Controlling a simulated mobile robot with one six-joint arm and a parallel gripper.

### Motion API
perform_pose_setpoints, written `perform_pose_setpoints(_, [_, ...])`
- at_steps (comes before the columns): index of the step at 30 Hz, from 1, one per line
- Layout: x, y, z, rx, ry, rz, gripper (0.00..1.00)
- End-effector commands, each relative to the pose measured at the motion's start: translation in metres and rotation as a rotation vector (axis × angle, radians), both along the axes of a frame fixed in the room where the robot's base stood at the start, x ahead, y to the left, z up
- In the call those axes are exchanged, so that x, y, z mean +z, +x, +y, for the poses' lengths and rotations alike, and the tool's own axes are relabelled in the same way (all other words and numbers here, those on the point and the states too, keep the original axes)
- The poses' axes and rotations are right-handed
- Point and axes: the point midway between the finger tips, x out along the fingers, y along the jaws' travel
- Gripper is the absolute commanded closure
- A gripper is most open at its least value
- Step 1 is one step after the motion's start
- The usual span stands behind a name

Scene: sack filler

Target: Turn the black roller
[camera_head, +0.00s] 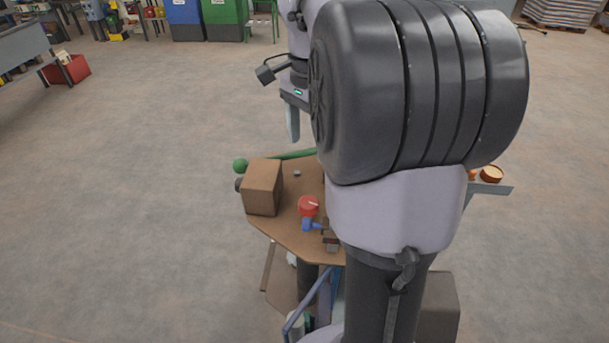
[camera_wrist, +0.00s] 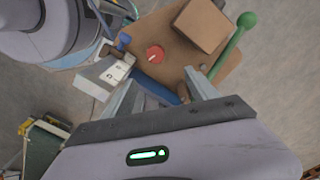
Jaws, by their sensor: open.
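A small dark rounded part (camera_head: 239,184), perhaps the black roller, shows at the left edge of the brown panel (camera_head: 290,227), partly hidden by the brown box (camera_head: 262,187). I cannot tell for sure that it is the roller. My gripper (camera_head: 292,124) is above the far side of the panel in the head view, apart from it. In the wrist view my gripper (camera_wrist: 158,92) is open, with nothing seen held between its fingers. A small dark part (camera_wrist: 184,93) shows beside the right finger there, too unclear to name.
The panel carries a red knob (camera_head: 308,206), a blue handle (camera_head: 312,225) and a green lever (camera_head: 241,165) with a ball end. The red knob (camera_wrist: 155,54) and brown box (camera_wrist: 202,25) also show in the wrist view. Open floor lies left of the panel.

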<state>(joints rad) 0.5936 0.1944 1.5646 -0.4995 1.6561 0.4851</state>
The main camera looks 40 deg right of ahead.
Motion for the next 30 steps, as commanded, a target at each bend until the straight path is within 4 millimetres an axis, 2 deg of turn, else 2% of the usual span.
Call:
perform_pose_setpoints(2, [-0.010, 0.000, 0.000, 0.001, 0.002, 0.001, 0.32])
perform_pose_setpoints(18, [-0.132, -0.001, 0.001, -0.003, 0.002, 0.002, 0.32])
perform_pose_setpoints(24, [-0.160, -0.001, 0.001, -0.003, 0.001, 0.001, 0.32])
perform_pose_setpoints(30, [-0.167, 0.000, 0.001, -0.004, 0.000, -0.001, 0.32])
